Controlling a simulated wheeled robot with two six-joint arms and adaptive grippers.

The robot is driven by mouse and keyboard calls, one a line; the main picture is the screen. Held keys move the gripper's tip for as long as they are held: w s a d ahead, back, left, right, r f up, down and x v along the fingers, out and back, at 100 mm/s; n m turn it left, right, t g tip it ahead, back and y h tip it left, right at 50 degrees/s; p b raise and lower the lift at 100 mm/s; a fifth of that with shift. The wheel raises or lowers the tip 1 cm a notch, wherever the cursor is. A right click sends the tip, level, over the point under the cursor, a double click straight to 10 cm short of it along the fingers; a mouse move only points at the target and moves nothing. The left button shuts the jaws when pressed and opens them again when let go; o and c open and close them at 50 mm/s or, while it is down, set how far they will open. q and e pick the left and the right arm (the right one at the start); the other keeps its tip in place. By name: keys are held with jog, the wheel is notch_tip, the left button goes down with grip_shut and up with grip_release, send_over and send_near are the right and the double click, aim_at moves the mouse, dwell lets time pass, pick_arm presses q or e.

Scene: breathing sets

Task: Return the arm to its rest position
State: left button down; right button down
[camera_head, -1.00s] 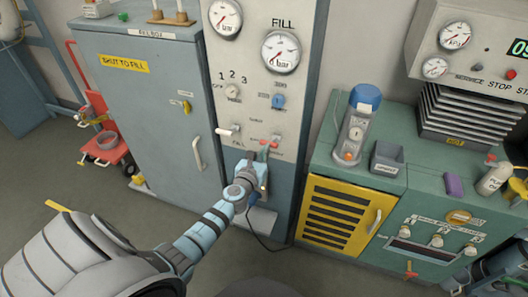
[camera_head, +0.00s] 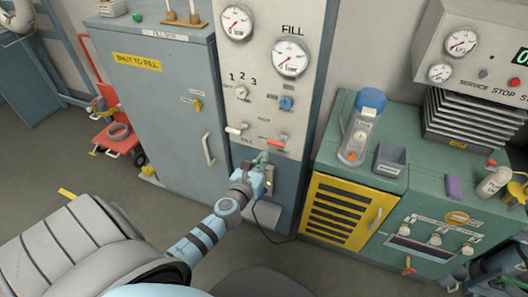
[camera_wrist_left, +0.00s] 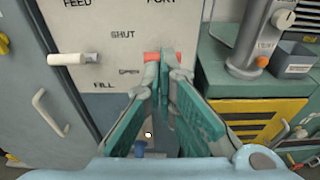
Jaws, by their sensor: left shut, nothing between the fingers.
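My left gripper (camera_head: 263,158) is in front of the lower part of the grey fill panel (camera_head: 262,105). Its green fingers are shut with nothing between them, as the left wrist view (camera_wrist_left: 163,62) also shows. A red-handled lever (camera_head: 277,141) on the panel sits just above the fingertips in the head view. In the left wrist view the red handle (camera_wrist_left: 151,56) is partly hidden behind the fingertips, and I cannot tell whether they touch. A white-handled lever (camera_head: 236,129) is to its left. My right gripper is not in view.
A blue-grey cabinet (camera_head: 165,95) stands left of the panel. A green bench (camera_head: 340,172) with a yellow louvred door (camera_head: 340,212) is on the right, carrying a blue-capped device (camera_head: 361,130) and a grey bin (camera_head: 390,160). A red trolley (camera_head: 115,125) is far left. Open floor (camera_head: 110,190) lies in front.

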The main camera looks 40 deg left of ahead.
pick_arm(q)
jog(key=shift+f, duration=0.1)
dwell(0.3)
jog(key=s+f+n+g+b, duration=0.1)
jog(key=s+f+n+g, duration=0.1)
jog(key=s+f+n, duration=0.45)
jog(key=s+f+n+g+h, duration=0.1)
jog(key=s+f+n+g, duration=0.2)
jog(key=f+n, duration=0.6)
jog(key=s+f+n+g+b, duration=0.15)
jog(key=s+f+n, duration=0.25)
jog(key=f+n, duration=0.45)
jog(key=s+d+f+n+g+b, duration=0.1)
jog(key=s+d+f+n+g, duration=0.1)
jog(key=s+f, duration=0.4)
jog(key=s+d+f+n+g+h, duration=0.1)
jog(key=s+d+f+n+g, duration=0.2)
jog(key=s, duration=1)
jog(key=s+d+f+n+g+h+b, duration=0.1)
jog(key=s+d+f+n+g, duration=0.1)
jog(key=s+f, duration=0.6)
jog(key=shift+s+d+f+n+g+b, duration=0.35)
jog(key=shift+s+n+g, duration=0.2)
jog(key=shift+s+n, duration=0.55)
